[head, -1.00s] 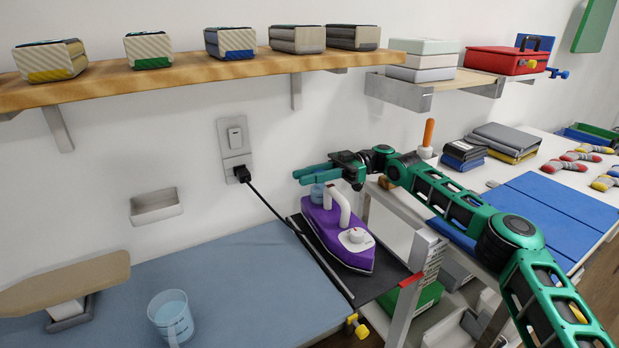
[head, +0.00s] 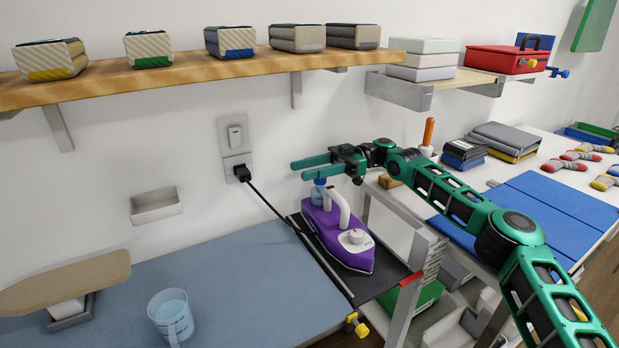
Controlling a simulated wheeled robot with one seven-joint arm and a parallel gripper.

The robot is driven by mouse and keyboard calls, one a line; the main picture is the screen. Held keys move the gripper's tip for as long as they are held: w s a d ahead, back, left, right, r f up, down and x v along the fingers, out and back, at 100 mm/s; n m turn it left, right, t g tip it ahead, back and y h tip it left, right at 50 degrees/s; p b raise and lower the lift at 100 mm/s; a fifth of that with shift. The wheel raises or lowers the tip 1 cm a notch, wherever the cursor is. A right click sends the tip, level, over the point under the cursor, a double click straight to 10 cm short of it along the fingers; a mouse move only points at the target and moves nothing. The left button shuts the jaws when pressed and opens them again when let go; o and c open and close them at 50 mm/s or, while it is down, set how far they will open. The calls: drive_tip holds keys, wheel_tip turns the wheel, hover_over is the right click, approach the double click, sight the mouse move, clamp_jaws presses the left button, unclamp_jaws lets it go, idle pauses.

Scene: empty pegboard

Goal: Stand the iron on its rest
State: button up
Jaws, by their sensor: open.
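The purple iron (head: 345,243) with a white handle rests on a dark flat surface (head: 392,282) at the right end of the blue-grey board. It looks to lie flat, soleplate down. A black cord runs to the wall near it. My gripper (head: 307,168) is open and empty, just above and behind the iron's handle, fingers pointing left. It is apart from the handle. Whether the dark surface is the iron's rest, I cannot tell.
A wall socket with a plug (head: 242,174) is left of my gripper. A measuring cup (head: 171,314) and a small sleeve board (head: 67,282) stand on the blue-grey board (head: 230,275). A shelf with several bundles (head: 180,75) hangs above. A table with folded cloth (head: 547,205) is right.

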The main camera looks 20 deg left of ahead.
drive_tip(key=s+a+r, duration=0.5)
drive_tip(key=s+r, duration=0.3)
drive_tip(key=s, duration=0.2)
drive_tip(key=shift+s+a+r, duration=0.2)
drive_tip(key=shift+a+r, duration=0.05)
drive_tip(key=shift+r, duration=0.15)
